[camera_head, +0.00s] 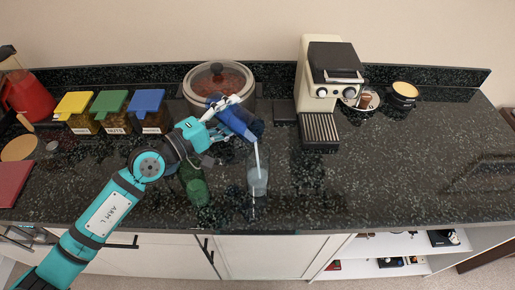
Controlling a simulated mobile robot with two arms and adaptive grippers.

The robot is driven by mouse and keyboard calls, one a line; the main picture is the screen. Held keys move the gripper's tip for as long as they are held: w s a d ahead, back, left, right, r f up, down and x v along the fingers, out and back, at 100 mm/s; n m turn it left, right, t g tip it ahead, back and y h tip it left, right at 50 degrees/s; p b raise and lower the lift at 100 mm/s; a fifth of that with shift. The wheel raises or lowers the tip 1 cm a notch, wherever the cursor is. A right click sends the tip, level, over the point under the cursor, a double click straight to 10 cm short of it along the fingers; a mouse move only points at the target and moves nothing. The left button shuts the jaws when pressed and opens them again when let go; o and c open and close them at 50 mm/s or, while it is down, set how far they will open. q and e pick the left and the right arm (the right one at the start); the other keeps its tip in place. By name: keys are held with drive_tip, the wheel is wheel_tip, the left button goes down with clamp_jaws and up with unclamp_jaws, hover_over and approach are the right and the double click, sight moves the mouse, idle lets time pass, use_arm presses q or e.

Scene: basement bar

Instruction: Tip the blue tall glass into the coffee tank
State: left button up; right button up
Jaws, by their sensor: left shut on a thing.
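My left gripper (222,110) is shut on the blue tall glass (238,122). It holds the glass above the counter, strongly tilted, with its dark end towards the lower right. The gripper fingers hide part of the glass, and I cannot see inside it. The cream and black coffee machine (319,82) stands to the right of the glass, apart from it. I cannot make out a separate coffee tank on it. My right gripper is not in view.
A slow cooker (202,79) stands behind my left gripper. A clear glass with a pale straw (257,180) and a green glass (195,188) stand close in front. Lidded jars (150,112) stand left. A small pot (403,94) stands right. The right counter (420,165) is clear.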

use_arm(q)
drive_tip(key=shift+m+b, duration=0.3)
drive_tip(key=shift+m, duration=0.1)
drive_tip(key=shift+s+d+r+m, duration=0.15)
drive_tip(key=shift+r+m, duration=0.2)
drive_tip(key=shift+m, duration=0.15)
